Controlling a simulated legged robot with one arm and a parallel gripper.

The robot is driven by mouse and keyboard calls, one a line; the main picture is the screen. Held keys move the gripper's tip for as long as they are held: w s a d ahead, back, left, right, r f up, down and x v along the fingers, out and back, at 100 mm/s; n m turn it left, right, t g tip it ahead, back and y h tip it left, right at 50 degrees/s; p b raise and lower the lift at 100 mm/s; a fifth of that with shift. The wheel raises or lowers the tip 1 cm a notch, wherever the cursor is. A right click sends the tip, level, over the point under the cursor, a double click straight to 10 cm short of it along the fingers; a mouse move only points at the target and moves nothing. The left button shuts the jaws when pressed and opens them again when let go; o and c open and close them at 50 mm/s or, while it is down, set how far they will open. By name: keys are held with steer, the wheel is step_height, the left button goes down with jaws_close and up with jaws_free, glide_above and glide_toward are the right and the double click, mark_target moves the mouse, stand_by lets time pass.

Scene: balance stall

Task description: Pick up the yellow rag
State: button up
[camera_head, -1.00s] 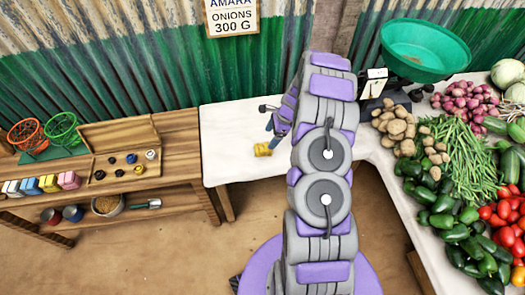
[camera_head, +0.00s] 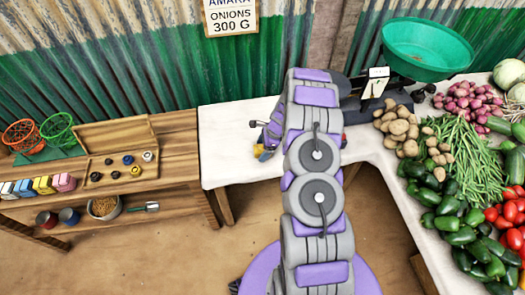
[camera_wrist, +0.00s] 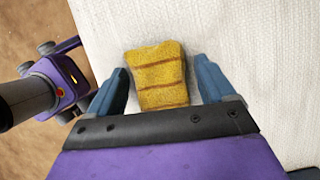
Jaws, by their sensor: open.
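The yellow rag (camera_wrist: 157,73), with brown stripes, lies on the white tabletop (camera_wrist: 240,30) in the wrist view. In the head view a sliver of the rag (camera_head: 264,154) shows at the left of my arm, which hides the rest. My gripper (camera_wrist: 161,66) is open, its two blue fingers on either side of the rag. A gap shows between the rag and each finger, so nothing is gripped. I cannot tell how high the fingertips are above the tabletop.
A scale with a green bowl (camera_head: 428,45) stands at the back right, close to my arm. Potatoes (camera_head: 400,125), beans and other vegetables cover the right side. A wooden shelf (camera_head: 175,150) with small goods stands at the left. The white table is bare left of my arm.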

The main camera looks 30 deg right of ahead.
mark_target(260, 147)
steer(key=shift+c, duration=0.5)
steer(key=c, duration=0.9)
steer(key=shift+r, duration=0.15)
steer(key=shift+c, duration=0.2)
steer(key=shift+r+p, duration=0.35)
steer(key=shift+r, duration=0.25)
step_height(260, 147, up, 2)
steer(key=shift+r+p, duration=0.1)
steer(key=shift+p, duration=0.35)
steer(key=s+r+p, duration=0.1)
steer(key=s+p, duration=0.1)
steer(key=s, duration=1.4)
steer(key=shift+a+r+p, duration=0.2)
steer(key=shift+p, duration=0.1)
